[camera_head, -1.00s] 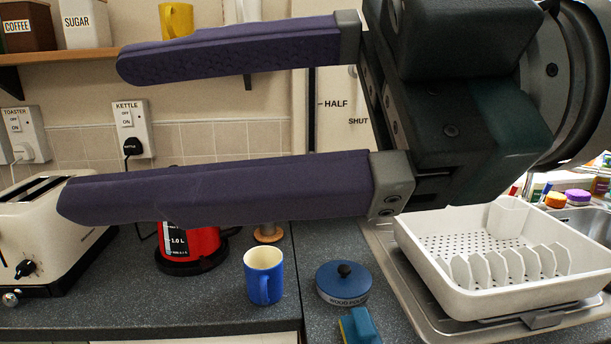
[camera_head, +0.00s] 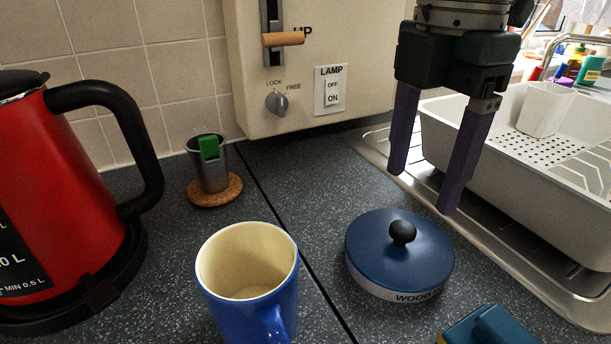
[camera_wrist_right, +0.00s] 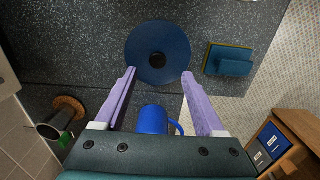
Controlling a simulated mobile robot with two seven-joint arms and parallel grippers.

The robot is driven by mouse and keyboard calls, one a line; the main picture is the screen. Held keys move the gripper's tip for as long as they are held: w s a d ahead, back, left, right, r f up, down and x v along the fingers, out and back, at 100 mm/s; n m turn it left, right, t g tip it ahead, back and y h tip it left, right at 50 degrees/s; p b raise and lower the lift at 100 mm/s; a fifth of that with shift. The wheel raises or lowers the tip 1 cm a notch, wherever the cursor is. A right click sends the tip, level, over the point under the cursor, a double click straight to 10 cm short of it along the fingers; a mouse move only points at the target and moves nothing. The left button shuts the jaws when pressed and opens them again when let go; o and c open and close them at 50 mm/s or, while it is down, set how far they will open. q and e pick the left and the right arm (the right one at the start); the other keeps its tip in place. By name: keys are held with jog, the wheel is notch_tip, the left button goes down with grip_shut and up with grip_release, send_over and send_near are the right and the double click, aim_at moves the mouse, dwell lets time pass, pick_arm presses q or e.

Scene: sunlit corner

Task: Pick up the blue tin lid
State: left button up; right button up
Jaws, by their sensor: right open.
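The blue tin lid (camera_head: 376,244) is round with a black knob (camera_head: 402,232) in its middle. It sits on a low tin whose pale band (camera_head: 385,291) shows part of the word WOOD, on the dark speckled counter. My right gripper (camera_head: 422,190) points down, open and empty, above and behind the lid in the head view. In the right wrist view the lid (camera_wrist_right: 138,48) lies beyond the open fingertips (camera_wrist_right: 158,73), with the knob (camera_wrist_right: 157,60) roughly between their lines. My left gripper is not in view.
A blue mug (camera_head: 238,300) stands left of the tin and a blue-green sponge-like block (camera_head: 490,326) lies near right. A white dish rack (camera_head: 540,180) is on the right. A red kettle (camera_head: 50,190) and a metal cup (camera_head: 208,170) on a cork mat are left.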

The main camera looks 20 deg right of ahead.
aim_at(404, 226)
notch_tip(404, 226, down, 6)
jog(key=shift+w+a+f, duration=0.1)
jog(key=shift+a+f, duration=0.05)
jog(key=shift+f, duration=0.1)
grip_shut()
dwell(0.6)
